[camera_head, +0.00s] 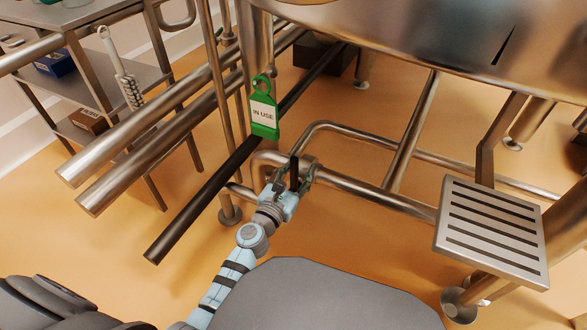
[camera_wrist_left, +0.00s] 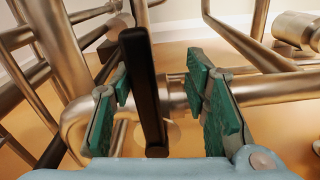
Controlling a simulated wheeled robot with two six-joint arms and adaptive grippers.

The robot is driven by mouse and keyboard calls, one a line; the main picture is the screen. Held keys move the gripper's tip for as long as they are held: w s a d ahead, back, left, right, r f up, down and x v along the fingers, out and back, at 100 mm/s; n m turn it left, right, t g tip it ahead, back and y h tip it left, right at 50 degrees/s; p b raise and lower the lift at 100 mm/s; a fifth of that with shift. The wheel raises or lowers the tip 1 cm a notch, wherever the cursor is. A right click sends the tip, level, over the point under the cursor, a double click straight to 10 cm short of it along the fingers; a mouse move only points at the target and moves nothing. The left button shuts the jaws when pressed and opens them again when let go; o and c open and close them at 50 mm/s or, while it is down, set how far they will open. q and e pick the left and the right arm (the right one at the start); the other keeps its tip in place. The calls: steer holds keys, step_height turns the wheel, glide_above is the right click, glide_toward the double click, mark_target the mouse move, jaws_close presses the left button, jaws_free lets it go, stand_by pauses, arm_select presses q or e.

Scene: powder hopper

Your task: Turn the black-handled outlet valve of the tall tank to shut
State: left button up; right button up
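The black valve handle (camera_head: 294,173) stands upright on a steel pipe fitting below the large steel tank (camera_head: 400,32). My left gripper (camera_head: 297,184) is at the handle with its fingers apart. In the left wrist view the black handle (camera_wrist_left: 145,90) rises between the green-padded fingers of the left gripper (camera_wrist_left: 163,105). It is nearer the left finger, with a clear gap to the right finger. I cannot tell if the left finger touches it. The valve body is mostly hidden behind the gripper. My right gripper is not in view.
A green "IN USE" tag (camera_head: 264,115) hangs just behind the valve. Thick steel pipes (camera_head: 150,150) and a dark pipe (camera_head: 200,200) run at the left. Another steel pipe (camera_head: 375,195) runs right. A slotted step (camera_head: 492,230) stands at the right. A shelf rack (camera_head: 85,75) is back left.

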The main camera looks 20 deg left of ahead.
arm_select(q)
steer(key=shift+a+r, duration=0.1)
steer(key=shift+r, duration=0.05)
stand_by(0.3)
steer(key=s+a, duration=0.1)
steer(key=s, duration=1.1)
steer(key=shift+a, duration=0.1)
